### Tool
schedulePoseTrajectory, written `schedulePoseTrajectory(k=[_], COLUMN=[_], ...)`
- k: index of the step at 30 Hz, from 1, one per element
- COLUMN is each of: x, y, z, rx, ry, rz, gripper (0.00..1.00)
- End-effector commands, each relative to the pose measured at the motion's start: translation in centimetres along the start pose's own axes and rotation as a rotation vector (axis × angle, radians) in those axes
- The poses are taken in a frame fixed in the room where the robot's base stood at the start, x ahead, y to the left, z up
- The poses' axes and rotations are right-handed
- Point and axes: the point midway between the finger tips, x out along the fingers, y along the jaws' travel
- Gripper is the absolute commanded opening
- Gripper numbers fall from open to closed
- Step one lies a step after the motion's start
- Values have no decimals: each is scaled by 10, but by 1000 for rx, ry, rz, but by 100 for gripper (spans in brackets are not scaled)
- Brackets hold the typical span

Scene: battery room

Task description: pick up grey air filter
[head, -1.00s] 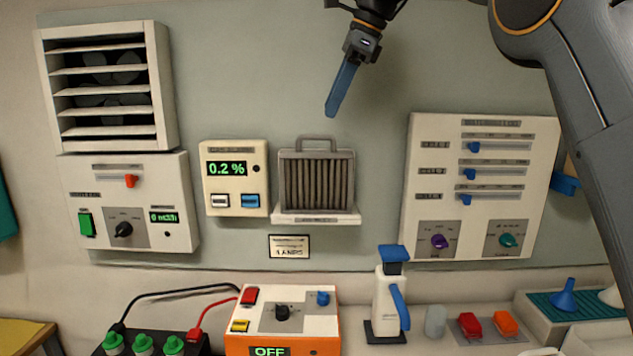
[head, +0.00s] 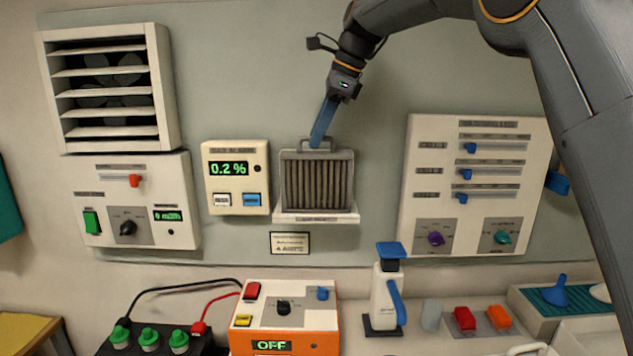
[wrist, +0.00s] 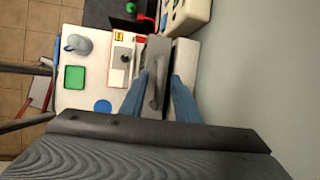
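The grey air filter (head: 317,182) is a pleated panel with a grey frame and a handle on top. It stands upright on a small white ledge (head: 316,217) on the wall panel. My gripper (head: 318,143) points down from above, with its blue fingertips at the filter's handle. In the wrist view the two blue fingers of my gripper (wrist: 160,78) are apart, with the filter's grey handle (wrist: 155,93) between them. Gaps show beside the handle, so the fingers do not look closed on it. Part of the handle is hidden behind the fingers in the head view.
A display box reading 0.2 % (head: 236,178) is mounted close to the filter's left. A slider panel (head: 472,187) is mounted to the right. An orange-and-white unit (head: 285,318) and a white spray bottle (head: 387,297) stand below. The wall above the filter is clear.

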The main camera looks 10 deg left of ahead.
Motion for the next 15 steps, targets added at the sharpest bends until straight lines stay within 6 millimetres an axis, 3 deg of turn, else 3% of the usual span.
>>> schedulePoseTrajectory(k=[1,5,15], x=[0,0,-1], y=[0,0,0], z=[0,0,0], rx=[0,0,0], ry=[0,0,0], rz=[0,0,-1], gripper=[19,0,0])
